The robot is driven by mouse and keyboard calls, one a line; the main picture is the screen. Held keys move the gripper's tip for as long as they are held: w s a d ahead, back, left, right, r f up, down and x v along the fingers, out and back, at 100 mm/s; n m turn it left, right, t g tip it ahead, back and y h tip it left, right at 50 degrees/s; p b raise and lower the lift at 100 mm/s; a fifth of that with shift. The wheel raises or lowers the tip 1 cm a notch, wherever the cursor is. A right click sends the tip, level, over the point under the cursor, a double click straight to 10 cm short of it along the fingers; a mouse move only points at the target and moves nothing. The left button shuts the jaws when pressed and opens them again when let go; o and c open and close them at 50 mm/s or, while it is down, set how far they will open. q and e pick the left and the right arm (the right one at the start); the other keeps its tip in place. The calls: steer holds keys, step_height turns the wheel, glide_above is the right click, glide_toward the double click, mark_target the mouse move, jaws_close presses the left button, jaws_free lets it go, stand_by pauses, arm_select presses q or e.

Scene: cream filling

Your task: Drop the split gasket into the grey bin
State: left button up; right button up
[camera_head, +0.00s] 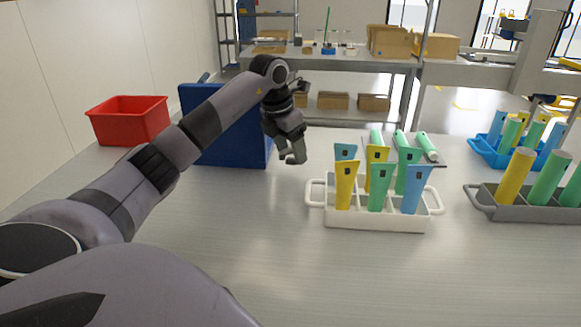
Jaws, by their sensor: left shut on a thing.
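My left gripper (293,155) hangs above the table, fingers down, just right of a blue box and left of a white tray. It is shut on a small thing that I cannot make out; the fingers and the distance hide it. I cannot recognise a split gasket anywhere in view. The only grey container I see is a low grey tray (482,207) at the right edge, holding yellow and green tubes. It is well to the right of my left gripper and partly cut off by the frame. My right gripper is not in view.
The blue box (236,150) stands behind my left forearm. A red bin (128,121) is at the far left. The white tray (368,221) holds several upright coloured tubes. A blue tray (484,153) with tubes is at back right. The front middle table (330,275) is clear.

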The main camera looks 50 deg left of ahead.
mark_target(293, 175)
arm_select(q)
steer(key=shift+f, duration=2.3)
steer(key=shift+f, duration=0.1)
steer(key=o, duration=1.1)
